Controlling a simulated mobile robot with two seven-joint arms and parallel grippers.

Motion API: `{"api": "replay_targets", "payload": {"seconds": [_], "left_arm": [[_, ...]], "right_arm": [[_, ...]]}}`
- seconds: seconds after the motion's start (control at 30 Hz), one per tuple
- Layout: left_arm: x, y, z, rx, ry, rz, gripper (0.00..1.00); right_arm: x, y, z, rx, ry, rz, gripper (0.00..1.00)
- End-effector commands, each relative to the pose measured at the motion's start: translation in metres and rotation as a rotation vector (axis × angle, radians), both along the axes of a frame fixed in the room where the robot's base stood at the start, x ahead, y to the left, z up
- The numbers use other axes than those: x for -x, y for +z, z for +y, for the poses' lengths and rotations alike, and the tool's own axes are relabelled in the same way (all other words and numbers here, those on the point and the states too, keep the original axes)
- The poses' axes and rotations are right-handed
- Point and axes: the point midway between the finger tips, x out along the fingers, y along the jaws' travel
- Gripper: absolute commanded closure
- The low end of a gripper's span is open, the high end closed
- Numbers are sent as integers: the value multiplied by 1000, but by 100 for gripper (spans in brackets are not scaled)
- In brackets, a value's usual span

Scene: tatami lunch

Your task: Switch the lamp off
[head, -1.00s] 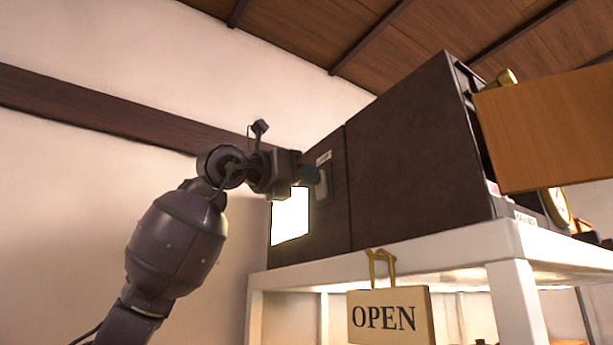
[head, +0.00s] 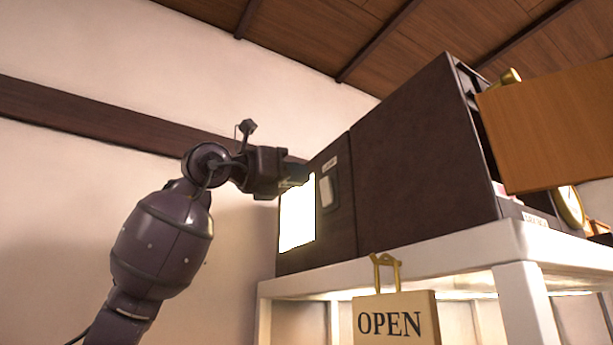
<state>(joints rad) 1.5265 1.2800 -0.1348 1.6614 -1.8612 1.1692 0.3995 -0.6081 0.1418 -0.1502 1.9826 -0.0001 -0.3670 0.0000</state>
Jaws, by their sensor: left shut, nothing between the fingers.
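A lit white panel (head: 297,214), which looks like the lamp, glows on the end face of a dark cabinet (head: 410,165). A pale rocker-like switch (head: 326,191) in a dark frame sits to the right of the panel, under a small white label (head: 329,164). I cannot read the label or tell the switch's position. My left gripper (head: 299,174) is shut and empty, with its tip pointing right, in front of the panel's upper edge and a little left of the switch. A small gap shows between tip and switch. My right gripper is out of view.
The cabinet stands on a white shelf (head: 420,262). An OPEN sign (head: 396,318) hangs at the shelf's front. A wooden board (head: 555,125) juts out at the right, with a round gold-rimmed clock (head: 571,207) behind it. Bare wall lies to the left.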

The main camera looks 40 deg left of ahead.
Motion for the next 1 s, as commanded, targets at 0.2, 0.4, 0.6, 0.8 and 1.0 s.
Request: {"api": "replay_targets", "payload": {"seconds": [0.2, 0.4, 0.6, 0.8, 1.0], "left_arm": [[39, 2, 19, 1, 3, -4, 100], [71, 5, 32, 1, 2, -4, 100], [89, 7, 39, 1, 1, -3, 100], [94, 7, 41, 1, -1, -2, 100], [94, 7, 41, 1, -1, -3, 100]], "right_arm": [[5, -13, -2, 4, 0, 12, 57], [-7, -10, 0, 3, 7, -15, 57], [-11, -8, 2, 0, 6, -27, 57], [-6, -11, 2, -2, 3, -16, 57], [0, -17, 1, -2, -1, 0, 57]]}}
